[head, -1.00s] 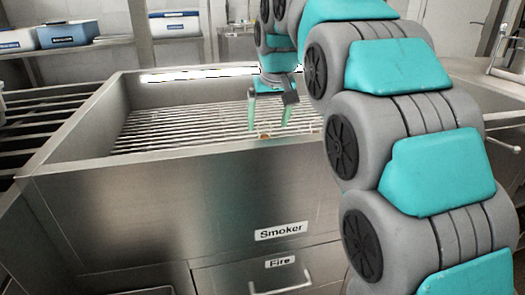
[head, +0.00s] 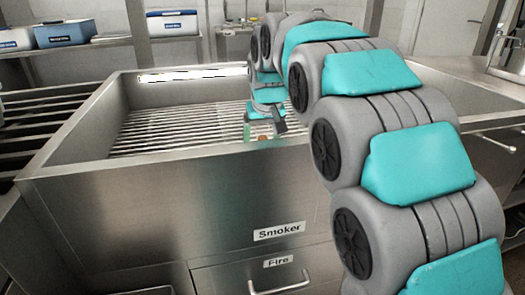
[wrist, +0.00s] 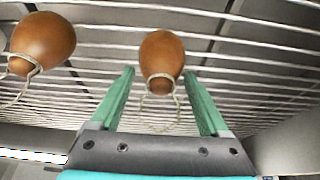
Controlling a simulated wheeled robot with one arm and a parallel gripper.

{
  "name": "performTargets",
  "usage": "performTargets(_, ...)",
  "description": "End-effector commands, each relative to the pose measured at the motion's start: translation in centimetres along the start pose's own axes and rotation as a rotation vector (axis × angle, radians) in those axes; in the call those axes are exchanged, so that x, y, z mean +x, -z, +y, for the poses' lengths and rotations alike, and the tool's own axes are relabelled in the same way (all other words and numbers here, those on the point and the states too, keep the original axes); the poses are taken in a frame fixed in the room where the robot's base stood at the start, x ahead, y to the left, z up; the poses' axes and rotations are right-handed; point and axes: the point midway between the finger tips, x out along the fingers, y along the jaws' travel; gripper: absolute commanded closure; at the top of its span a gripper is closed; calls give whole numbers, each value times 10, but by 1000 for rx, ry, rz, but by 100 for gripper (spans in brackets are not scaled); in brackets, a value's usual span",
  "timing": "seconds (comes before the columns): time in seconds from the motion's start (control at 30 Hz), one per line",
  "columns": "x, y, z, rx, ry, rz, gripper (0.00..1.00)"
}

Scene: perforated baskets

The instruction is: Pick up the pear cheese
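Two brown pear-shaped cheeses with pale string loops are on the smoker's wire rack (wrist: 260,60). One pear cheese (wrist: 162,58) is centred in the wrist view, its string hanging between my fingers. The other pear cheese (wrist: 42,43) is at the upper left, outside my fingers. My gripper (wrist: 160,74) is open, with one green finger on each side of the centred cheese and a visible gap to both. In the head view my gripper (head: 262,133) is low inside the smoker, its fingertips partly hidden by the front wall. The cheeses are mostly hidden there.
The steel smoker (head: 150,205) has raised walls around the rack, and its front wall is close to my gripper. A drawer labelled Fire (head: 255,275) is below. Blue and white boxes (head: 66,33) stand on a shelf at the back left. The rack's left part looks clear.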

Motion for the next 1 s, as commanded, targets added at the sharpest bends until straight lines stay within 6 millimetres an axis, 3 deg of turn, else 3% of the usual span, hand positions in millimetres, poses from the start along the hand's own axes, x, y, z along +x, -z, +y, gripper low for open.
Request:
performTargets(0.07,0,0,0,0,0,0,31)
performTargets(0.67,0,0,0,0,0,0,98)
performTargets(1.0,-2,0,0,0,0,0,100)
